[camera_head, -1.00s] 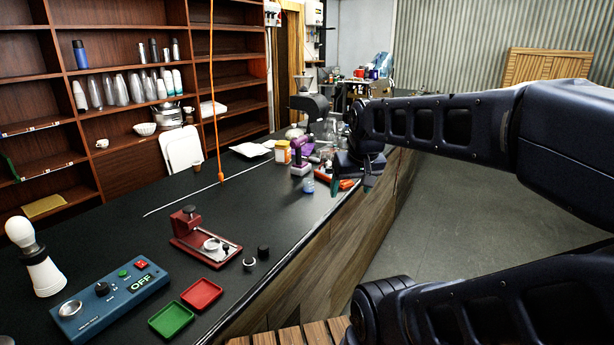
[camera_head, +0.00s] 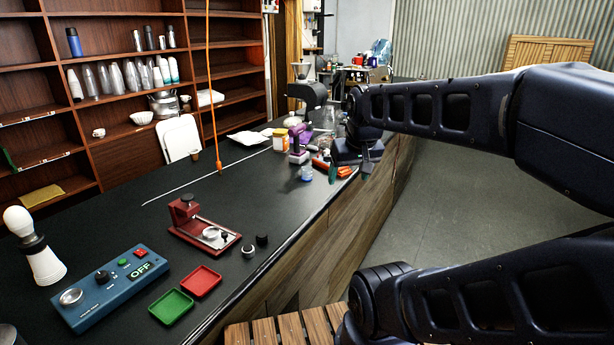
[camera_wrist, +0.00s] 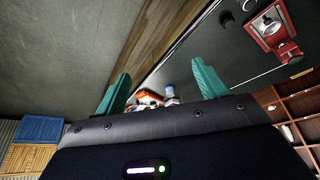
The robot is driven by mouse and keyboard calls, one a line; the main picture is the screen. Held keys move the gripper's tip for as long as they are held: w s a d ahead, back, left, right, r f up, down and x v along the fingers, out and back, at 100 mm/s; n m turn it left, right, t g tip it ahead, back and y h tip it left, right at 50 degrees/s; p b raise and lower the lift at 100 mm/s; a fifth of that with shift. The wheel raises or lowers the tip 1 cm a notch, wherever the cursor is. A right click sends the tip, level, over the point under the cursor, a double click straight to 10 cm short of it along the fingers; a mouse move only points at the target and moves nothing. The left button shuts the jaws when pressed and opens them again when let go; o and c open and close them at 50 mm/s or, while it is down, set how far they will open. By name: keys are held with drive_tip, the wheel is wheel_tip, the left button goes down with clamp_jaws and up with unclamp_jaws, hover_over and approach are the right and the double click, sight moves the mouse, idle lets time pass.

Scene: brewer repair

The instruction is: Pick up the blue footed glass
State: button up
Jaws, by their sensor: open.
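A small, clear blue glass (camera_head: 307,172) stands on the black counter near its front edge, left of my gripper; its foot is too small to make out. My gripper (camera_head: 350,170) is open, its two teal fingers spread over the counter's front edge. In the wrist view, the fingers (camera_wrist: 160,72) show apart with nothing between their tips. A bluish item (camera_wrist: 169,92), seemingly the glass, shows low between them, partly hidden by the gripper body.
A purple tool (camera_head: 299,150) and orange-red items (camera_head: 344,171) crowd close by the glass. An orange cord (camera_head: 211,100) hangs over the counter. A red stand (camera_head: 200,228), blue control box (camera_head: 112,285) and two trays are nearer.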

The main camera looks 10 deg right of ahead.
idle(0.4)
drive_tip(key=w+r+n+g, duration=0.1)
drive_tip(key=w+r+n, duration=0.3)
drive_tip(key=w, duration=0.9)
drive_tip(key=n+g, duration=0.4)
drive_tip(key=n, duration=0.8)
hover_over(307, 172)
drive_tip(key=w, duration=0.2)
wheel_tip(307, 172, down, 21)
drive_tip(key=shift+w+d+f, duration=0.1)
drive_tip(key=shift+f, duration=2.45)
drive_tip(key=shift+w+d+f, duration=0.1)
drive_tip(key=shift+f, duration=2.4)
drive_tip(key=c, duration=1.1)
